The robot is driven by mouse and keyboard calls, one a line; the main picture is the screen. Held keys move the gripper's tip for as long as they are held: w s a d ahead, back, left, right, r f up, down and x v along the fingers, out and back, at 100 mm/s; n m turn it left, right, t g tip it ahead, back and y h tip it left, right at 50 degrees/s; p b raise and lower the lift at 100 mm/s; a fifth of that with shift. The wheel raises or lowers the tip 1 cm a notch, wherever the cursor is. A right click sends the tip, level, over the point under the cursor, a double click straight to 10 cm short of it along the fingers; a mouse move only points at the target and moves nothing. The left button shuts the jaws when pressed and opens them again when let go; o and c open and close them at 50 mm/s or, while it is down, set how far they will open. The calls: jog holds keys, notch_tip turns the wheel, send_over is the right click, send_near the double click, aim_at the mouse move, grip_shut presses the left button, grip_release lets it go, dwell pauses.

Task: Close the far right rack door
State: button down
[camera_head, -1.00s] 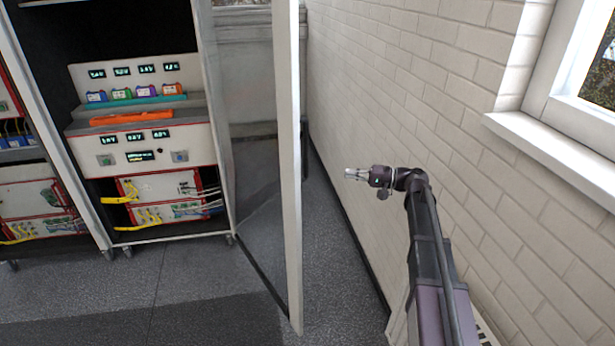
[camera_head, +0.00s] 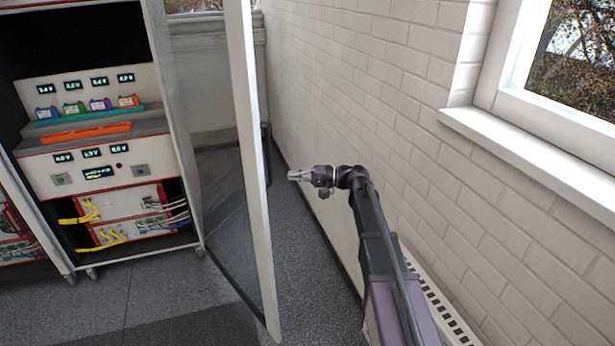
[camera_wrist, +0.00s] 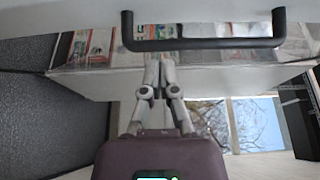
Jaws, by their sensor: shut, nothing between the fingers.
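The far right rack's door (camera_head: 250,165) stands open, swung out from the rack (camera_head: 95,165). It has a pale frame and a see-through panel. My gripper (camera_head: 291,175) is right of the door's free edge in the head view, between door and wall, with its fingers pointing left toward the door. In the wrist view my gripper (camera_wrist: 158,62) is shut and empty, its fingertips in front of the pale door frame (camera_wrist: 110,84). A black bar handle (camera_wrist: 203,43) crosses the top of that view, just beyond the fingertips. Whether the fingers touch the door is unclear.
A white brick wall (camera_head: 360,90) runs close along the right, with a window sill (camera_head: 530,150) and a radiator (camera_head: 440,310) below. Grey floor (camera_head: 160,300) before the rack is clear.

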aim_at(271, 180)
jog(key=shift+s+a, duration=0.35)
jog(key=shift+a, duration=0.8)
jog(key=shift+s+a, duration=0.3)
jog(key=shift+a, duration=0.85)
jog(key=shift+s+a, duration=0.35)
jog(key=shift+a, duration=0.8)
